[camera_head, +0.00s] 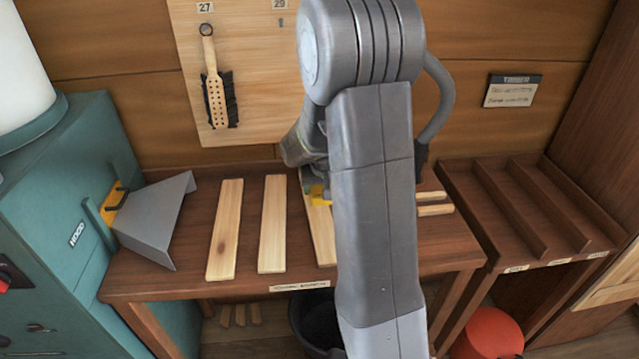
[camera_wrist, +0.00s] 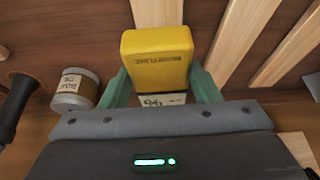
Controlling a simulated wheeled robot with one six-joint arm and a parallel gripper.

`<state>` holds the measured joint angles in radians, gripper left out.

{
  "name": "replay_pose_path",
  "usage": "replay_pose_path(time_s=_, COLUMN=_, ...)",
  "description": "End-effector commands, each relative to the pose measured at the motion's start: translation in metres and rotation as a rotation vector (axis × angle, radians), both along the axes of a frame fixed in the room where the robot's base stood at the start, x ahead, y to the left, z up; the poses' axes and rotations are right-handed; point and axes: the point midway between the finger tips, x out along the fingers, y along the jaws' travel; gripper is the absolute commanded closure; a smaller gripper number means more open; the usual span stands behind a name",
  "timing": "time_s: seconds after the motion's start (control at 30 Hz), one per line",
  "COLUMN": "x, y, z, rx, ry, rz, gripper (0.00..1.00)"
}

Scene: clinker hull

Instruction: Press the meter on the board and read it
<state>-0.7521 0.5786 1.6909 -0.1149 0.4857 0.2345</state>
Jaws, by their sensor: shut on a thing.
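My gripper (camera_wrist: 160,84) is shut on a yellow moisture meter (camera_wrist: 157,52), with a green finger on either side of it. A pale face with a "%" mark shows at the meter's near end; I cannot make out a reading. A pale board (camera_wrist: 165,12) lies just beyond the meter. In the head view the yellow meter (camera_head: 319,193) shows over the third pale board (camera_head: 323,232), partly hidden by my arm. I cannot tell whether it touches the board. Two more boards (camera_head: 225,230) (camera_head: 272,225) lie to its left on the brown bench (camera_head: 150,285).
A labelled jar (camera_wrist: 76,88) and a dark handle (camera_wrist: 17,100) stand left of the gripper in the wrist view. A grey hood (camera_head: 155,220) is at the bench's left. A slotted rack (camera_head: 525,205) stands right. A brush (camera_head: 217,95) hangs on the wall panel.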

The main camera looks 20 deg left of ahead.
Motion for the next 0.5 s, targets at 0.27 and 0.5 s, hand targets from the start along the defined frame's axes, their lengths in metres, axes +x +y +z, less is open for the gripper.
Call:
replay_pose_path(time_s=0.27, x=0.001, y=0.0, z=-0.011, rx=0.0, ry=0.0, rz=0.001, gripper=0.71)
replay_pose_path(time_s=0.5, x=0.001, y=0.0, z=-0.035, rx=-0.001, ry=0.0, rz=0.002, gripper=0.71)
